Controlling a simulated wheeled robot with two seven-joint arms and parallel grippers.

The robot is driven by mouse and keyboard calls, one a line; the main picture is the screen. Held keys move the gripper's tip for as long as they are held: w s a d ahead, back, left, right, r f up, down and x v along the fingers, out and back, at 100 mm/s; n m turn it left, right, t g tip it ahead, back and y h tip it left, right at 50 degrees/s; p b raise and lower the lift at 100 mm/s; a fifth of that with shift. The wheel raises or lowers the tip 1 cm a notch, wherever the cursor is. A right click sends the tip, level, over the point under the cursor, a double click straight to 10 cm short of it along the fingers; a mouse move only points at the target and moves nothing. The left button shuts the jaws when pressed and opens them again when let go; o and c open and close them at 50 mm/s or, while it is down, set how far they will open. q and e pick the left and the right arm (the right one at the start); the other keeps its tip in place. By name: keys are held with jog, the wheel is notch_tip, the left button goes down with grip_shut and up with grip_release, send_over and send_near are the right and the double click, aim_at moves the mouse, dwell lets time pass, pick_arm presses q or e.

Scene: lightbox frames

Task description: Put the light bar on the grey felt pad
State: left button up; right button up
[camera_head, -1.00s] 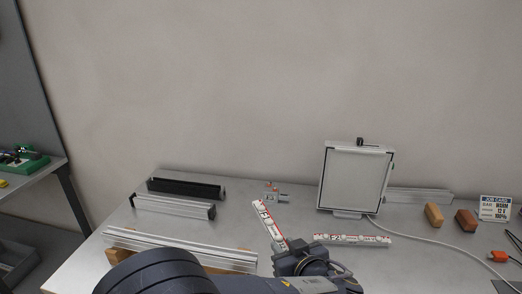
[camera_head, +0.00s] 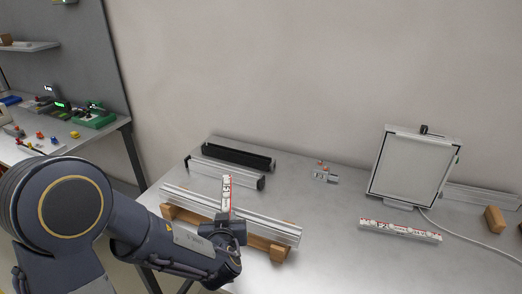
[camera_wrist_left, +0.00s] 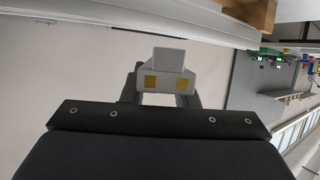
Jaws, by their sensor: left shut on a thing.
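A white light bar with red marks and an "F1" label (camera_head: 227,193) is held by my left gripper (camera_head: 230,222). It points up and away in the head view, overlapping the aluminium rail. In the left wrist view my left gripper (camera_wrist_left: 167,98) is shut on it, and its pale end with two gold contacts (camera_wrist_left: 166,82) faces the camera. A second bar labelled "F2" (camera_head: 400,231) lies on the bench. I cannot make out the grey felt pad. My right gripper is not in view.
The aluminium rail (camera_head: 275,225) rests on wooden blocks (camera_head: 267,248) close to my gripper. Behind it lie a shorter silver rail (camera_head: 222,173) and a black one (camera_head: 240,153). A framed panel (camera_head: 413,165) stands at right with a cable.

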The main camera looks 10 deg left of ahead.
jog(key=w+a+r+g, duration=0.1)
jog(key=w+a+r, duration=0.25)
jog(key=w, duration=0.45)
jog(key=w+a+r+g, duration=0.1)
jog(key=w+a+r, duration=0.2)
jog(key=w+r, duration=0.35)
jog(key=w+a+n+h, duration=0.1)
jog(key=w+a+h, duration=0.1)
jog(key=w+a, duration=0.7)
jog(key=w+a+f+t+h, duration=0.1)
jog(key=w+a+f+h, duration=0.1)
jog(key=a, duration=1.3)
pick_arm(q)
jog(key=s+d+r+m+h, duration=0.1)
jog(key=s+d+m+h, duration=0.2)
jog(key=d, duration=0.6)
jog(key=shift+s+d+r+m+h, duration=0.25)
jog(key=shift+d+r+m+h, duration=0.15)
jog(key=shift+h, duration=0.4)
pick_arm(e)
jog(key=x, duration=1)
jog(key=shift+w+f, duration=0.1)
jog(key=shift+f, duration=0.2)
